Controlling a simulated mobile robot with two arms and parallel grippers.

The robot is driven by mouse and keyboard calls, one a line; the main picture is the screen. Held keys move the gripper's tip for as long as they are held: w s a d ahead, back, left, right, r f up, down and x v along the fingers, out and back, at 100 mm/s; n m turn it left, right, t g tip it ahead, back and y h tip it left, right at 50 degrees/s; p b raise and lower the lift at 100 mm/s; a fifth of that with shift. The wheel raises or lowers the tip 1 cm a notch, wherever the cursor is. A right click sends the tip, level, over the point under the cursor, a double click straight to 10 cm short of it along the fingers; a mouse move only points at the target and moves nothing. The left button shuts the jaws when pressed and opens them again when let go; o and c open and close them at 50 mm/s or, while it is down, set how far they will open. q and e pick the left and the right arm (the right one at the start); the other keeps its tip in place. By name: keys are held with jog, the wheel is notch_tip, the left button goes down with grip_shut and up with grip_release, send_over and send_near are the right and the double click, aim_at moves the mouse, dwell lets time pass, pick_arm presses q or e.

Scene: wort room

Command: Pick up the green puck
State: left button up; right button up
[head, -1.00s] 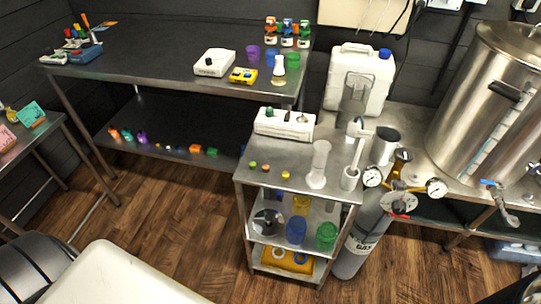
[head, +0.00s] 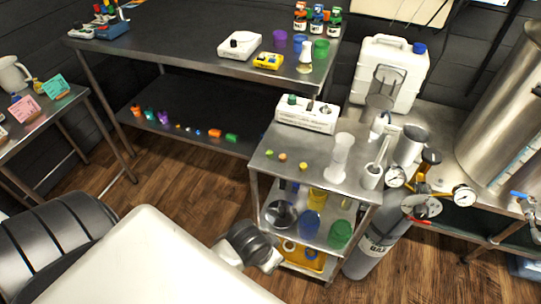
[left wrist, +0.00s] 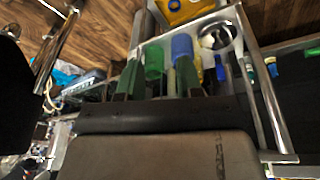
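In the head view a grey-and-white arm part is low, left of the cart, well below the puck. My right gripper is not in view.
A white device (head: 307,114) stands behind the pucks. A clear cylinder (head: 340,155) and a white beaker-like holder (head: 371,176) stand to their right. A gas cylinder (head: 370,250) is beside the cart. The cart's front left top is clear.

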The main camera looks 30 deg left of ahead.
pick_arm(q)
jog(key=w+d+r+m+h, duration=0.1)
jog(key=w+d+r, duration=0.1)
jog(key=w+r, duration=0.35)
notch_tip(320, 180, up, 16)
jog(key=n+g+y, duration=0.2)
jog(key=n+g, duration=0.1)
jog(key=n, duration=0.2)
send_over(270, 152)
jog(key=f, duration=0.5)
jog(key=shift+a+b, duration=0.2)
jog(key=shift+b, duration=0.1)
jog(key=shift+d+f, duration=0.2)
jog(key=shift+f, duration=2.55)
jog(key=shift+s, duration=0.1)
jog(key=shift+c, duration=0.3)
grip_shut()
